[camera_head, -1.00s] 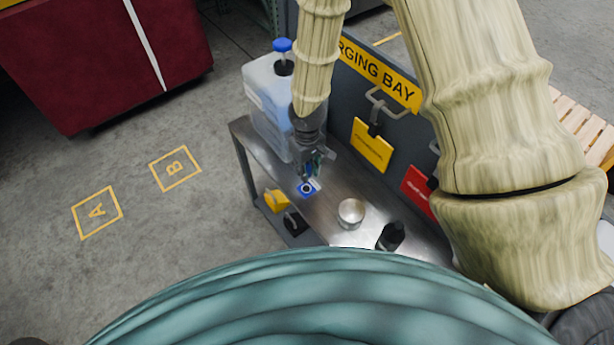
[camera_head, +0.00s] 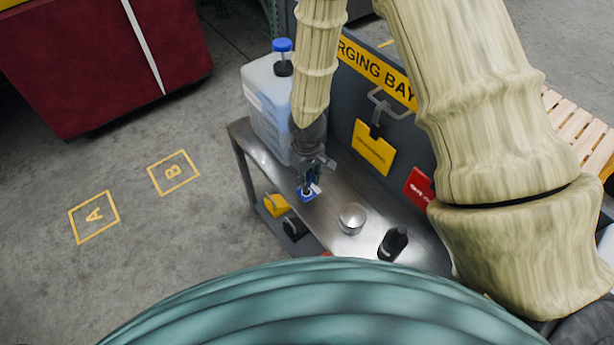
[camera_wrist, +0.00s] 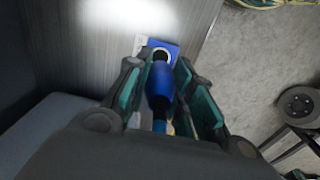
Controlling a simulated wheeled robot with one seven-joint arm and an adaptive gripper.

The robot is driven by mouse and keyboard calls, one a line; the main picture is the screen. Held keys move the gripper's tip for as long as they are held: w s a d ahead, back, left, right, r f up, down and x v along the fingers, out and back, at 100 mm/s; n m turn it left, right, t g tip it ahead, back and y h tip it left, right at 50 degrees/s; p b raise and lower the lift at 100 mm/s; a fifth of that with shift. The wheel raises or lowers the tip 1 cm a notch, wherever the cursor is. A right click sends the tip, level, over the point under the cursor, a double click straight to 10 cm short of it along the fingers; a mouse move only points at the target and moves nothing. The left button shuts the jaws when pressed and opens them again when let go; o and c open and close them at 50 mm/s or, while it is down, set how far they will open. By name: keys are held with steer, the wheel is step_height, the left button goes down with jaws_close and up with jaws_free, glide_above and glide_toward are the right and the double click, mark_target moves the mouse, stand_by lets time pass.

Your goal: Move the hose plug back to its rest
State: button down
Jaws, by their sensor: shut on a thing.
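The blue hose plug (camera_wrist: 160,88) is between the fingers of my gripper (camera_wrist: 159,70), which is shut on it. The plug points at a small blue block (camera_wrist: 172,47) with a dark round opening on the metal bench. The plug's far end overlaps that opening; I cannot tell whether it is inside or just above. In the head view my gripper (camera_head: 308,184) hangs down over the blue block (camera_head: 306,196) near the bench's front edge and partly covers it. The plug itself is hard to make out there.
A jug with a blue cap (camera_head: 268,105) stands just behind my gripper. A silver round piece (camera_head: 352,217) and a black bottle (camera_head: 392,242) stand to the right on the bench (camera_head: 332,213). Yellow (camera_head: 373,147) and red (camera_head: 419,187) tags hang on the back panel.

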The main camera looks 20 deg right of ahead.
steer(key=shift+f+b, duration=1.35)
steer(key=shift+f, duration=0.5)
steer(key=shift+p, duration=0.6)
stand_by(0.8)
steer(key=shift+f+b, duration=0.35)
steer(key=shift+f, duration=0.25)
stand_by(0.6)
steer(key=c, duration=1.1)
jaws_free()
steer(key=shift+c, duration=0.2)
step_height(320, 180, up, 12)
steer(key=shift+f, duration=0.2)
steer(key=shift+r, duration=0.2)
